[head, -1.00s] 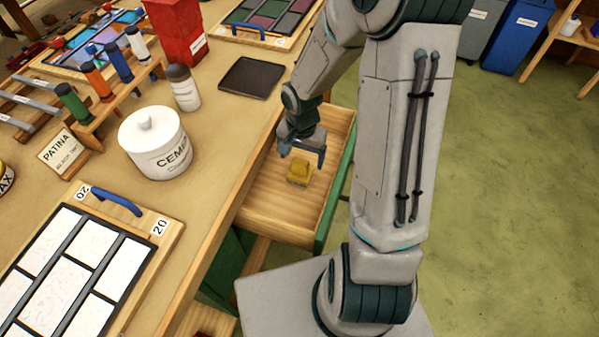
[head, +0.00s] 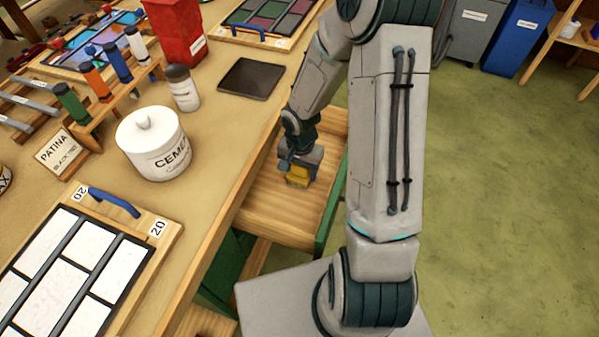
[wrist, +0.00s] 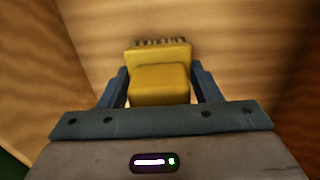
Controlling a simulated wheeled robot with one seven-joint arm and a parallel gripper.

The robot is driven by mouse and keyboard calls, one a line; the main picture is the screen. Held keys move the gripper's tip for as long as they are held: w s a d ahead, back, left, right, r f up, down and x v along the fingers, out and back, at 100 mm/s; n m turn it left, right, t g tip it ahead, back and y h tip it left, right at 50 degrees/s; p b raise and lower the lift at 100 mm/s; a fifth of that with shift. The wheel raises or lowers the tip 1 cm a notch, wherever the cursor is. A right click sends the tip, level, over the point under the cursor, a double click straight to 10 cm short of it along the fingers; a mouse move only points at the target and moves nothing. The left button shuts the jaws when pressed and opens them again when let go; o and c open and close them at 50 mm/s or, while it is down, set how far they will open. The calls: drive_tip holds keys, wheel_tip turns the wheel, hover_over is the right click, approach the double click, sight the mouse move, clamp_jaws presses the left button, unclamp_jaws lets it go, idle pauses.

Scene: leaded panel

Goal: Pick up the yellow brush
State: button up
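The yellow brush (head: 298,177) lies in the open wooden drawer (head: 280,216), near its inner end. My gripper (wrist: 160,88) is down at the brush, with one blue finger on each side of the yellow body. The fingers are very close to its sides; I cannot tell whether they press on it. In the head view my gripper (head: 300,162) covers the upper part of the brush.
The drawer walls surround my gripper, and the workbench (head: 215,140) edge is to the left. On the bench are a white cement jar (head: 153,155), a dark flat tray (head: 251,79) and a panel (head: 75,265) with a blue handle. Green floor (head: 500,200) is clear at right.

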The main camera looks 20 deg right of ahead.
drive_tip(key=c, duration=0.3)
drive_tip(key=shift+r, duration=0.15)
wheel_tip(320, 180, up, 18)
drive_tip(key=p, duration=0.2)
drive_tip(key=shift+p, duration=0.4)
drive_tip(key=o, duration=0.5)
drive_tip(key=c, duration=0.3)
